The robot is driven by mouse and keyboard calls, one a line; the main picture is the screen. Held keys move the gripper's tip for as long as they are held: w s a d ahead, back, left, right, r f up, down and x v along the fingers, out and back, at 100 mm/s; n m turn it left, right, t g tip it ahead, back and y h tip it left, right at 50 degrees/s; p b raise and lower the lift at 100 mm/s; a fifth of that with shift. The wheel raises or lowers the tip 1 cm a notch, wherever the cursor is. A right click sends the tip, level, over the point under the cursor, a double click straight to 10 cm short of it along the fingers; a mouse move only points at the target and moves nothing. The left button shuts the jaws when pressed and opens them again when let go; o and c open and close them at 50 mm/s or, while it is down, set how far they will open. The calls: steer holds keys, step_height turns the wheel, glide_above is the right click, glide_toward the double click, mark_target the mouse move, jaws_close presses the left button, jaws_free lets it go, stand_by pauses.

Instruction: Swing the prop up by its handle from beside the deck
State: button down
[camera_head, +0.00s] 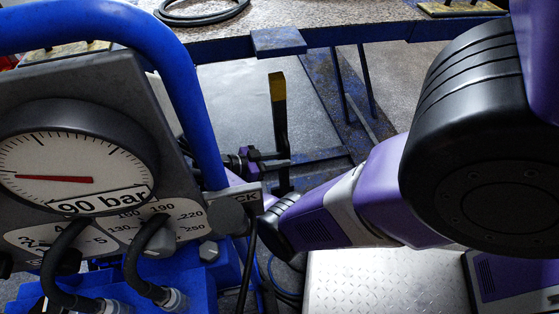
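The prop appears to be the upright dark bar with a yellow top (277,92), standing below the front edge of the deck. The deck (330,32) is the worn metal plate with a blue rim across the top of the view. My gripper (284,158) is small and dark in the middle of the view. Its fingers point right and reach the lower part of the bar. I cannot tell whether they touch it, or whether they are open or shut. My forearm is partly hidden behind the gauge panel.
A gauge panel (100,85) with a blue tube frame (192,90), black hoses and fittings fills the left side, close to my arm. A blue frame (340,105) runs below the deck. Coiled hose (203,14) lies on the deck. Grey floor (236,100) shows left of the bar.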

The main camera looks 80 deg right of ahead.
steer(key=shift+w+f, duration=0.1)
steer(key=shift+w, duration=0.2)
steer(key=c, duration=1.3)
jaws_free()
steer(key=shift+a, duration=0.1)
steer(key=shift+o, duration=0.2)
steer(key=shift+s, duration=0.1)
step_height(320, 180, up, 20)
steer(key=p, duration=0.6)
steer(key=shift+s, duration=0.1)
